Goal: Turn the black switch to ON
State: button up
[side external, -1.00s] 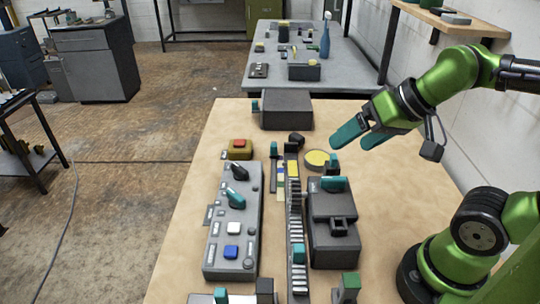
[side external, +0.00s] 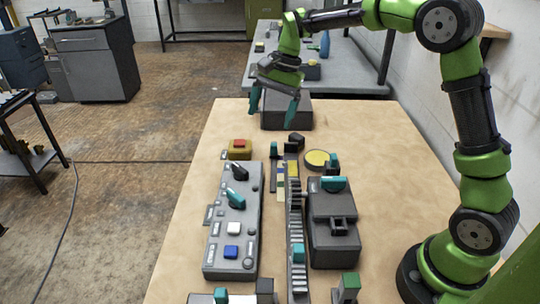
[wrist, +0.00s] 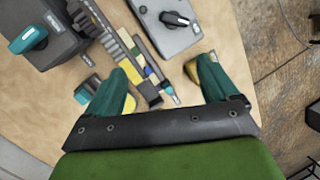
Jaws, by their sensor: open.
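The black switch (side external: 238,171) is a dark knob at the far end of a long grey control panel (side external: 213,254) on the left of the wooden table. In the wrist view the black switch (wrist: 174,19) shows at the top, on the grey panel with a small label beside it. A teal knob (side external: 236,200) sits just nearer on the same panel. My gripper (side external: 275,105) is open and empty, above the far end of the table, beyond the panel and to its right. Its teal fingers (wrist: 160,90) are spread apart in the wrist view, with the switch beyond their tips.
A yellow box with a red button (side external: 240,149) stands just beyond the panel. A toothed rack (side external: 295,215) runs beside it, with a dark box with a teal handle (side external: 333,225) to the right. A round yellow-topped thing (side external: 317,158) sits behind. The table's right side is clear.

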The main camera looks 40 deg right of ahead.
aim_at(240, 167)
jog(key=w+a+r+m+y, duration=0.1)
jog(key=w+m, duration=0.3)
jog(key=m, duration=0.1)
jog(key=shift+g, duration=0.4)
jog(key=x, duration=1.6)
jog(key=shift+s+a, duration=0.2)
jog(key=shift+a, duration=0.2)
jog(key=c, duration=1.1)
jog(key=shift+o, duration=0.2)
